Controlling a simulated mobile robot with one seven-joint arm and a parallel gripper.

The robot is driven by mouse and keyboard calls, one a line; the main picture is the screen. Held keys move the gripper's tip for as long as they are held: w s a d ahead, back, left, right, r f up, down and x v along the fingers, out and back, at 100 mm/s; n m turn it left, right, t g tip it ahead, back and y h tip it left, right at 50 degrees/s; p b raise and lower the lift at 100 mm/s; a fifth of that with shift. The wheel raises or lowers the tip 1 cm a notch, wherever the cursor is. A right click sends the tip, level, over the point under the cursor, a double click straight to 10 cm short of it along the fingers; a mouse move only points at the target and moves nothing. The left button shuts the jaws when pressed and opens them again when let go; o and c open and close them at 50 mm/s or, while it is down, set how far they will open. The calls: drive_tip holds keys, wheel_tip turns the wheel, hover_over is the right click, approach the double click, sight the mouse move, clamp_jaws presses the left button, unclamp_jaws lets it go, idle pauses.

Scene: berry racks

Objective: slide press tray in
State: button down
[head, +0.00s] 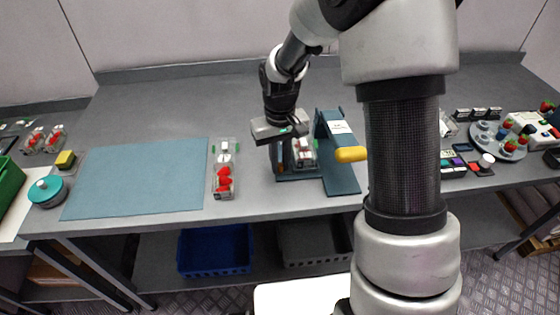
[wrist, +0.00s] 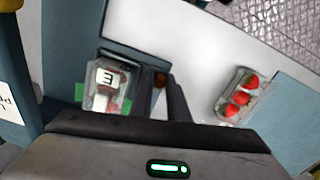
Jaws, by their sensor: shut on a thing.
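The press (head: 335,160) is a blue-grey frame with a yellow handle (head: 350,154), standing right of my gripper. Its press tray (head: 285,177) lies low at the press's left side; its dark edge shows in the wrist view (wrist: 125,52). A clear berry box (head: 305,153) with a white label sits on the tray; it also shows in the wrist view (wrist: 107,92), with green patches beside it. My gripper (head: 280,162) points down at the tray's left edge, shut on what looks like its brown grip (wrist: 160,80). The fingers partly hide the contact.
Left of my gripper lies a clear box with red berries (head: 224,180), beside a blue-grey mat (head: 140,180). Blue and grey bins (head: 215,250) sit on the shelf below. Small blocks (head: 458,165) and a round rack (head: 500,138) stand at right.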

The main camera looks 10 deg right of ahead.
sight(316, 156)
drive_tip(key=d, duration=0.9)
drive_tip(key=shift+d+p, duration=0.25)
drive_tip(key=shift+p, duration=0.05)
drive_tip(key=c, duration=2)
unclamp_jaws()
drive_tip(key=shift+d, duration=0.1)
wheel_tip(316, 156, up, 18)
drive_tip(key=shift+f+p, duration=0.25)
drive_tip(key=shift+p, duration=0.55)
drive_tip(key=shift+r, duration=0.1)
drive_tip(key=s+a+r+m+t+p, duration=0.1)
drive_tip(key=s+r+t+p, duration=0.1)
drive_tip(key=s+r, duration=0.2)
drive_tip(key=s+r+t+p, duration=0.1)
drive_tip(key=s+r+p, duration=0.1)
drive_tip(key=s+r, duration=0.3)
drive_tip(key=s+a+r+m+t+p, duration=0.1)
drive_tip(key=s+r, duration=0.4)
drive_tip(key=s, duration=0.6)
drive_tip(key=shift+s+a+r+m+t+p, duration=0.25)
drive_tip(key=shift+a+m+t+p, duration=0.1)
drive_tip(key=shift+t+p, duration=0.5)
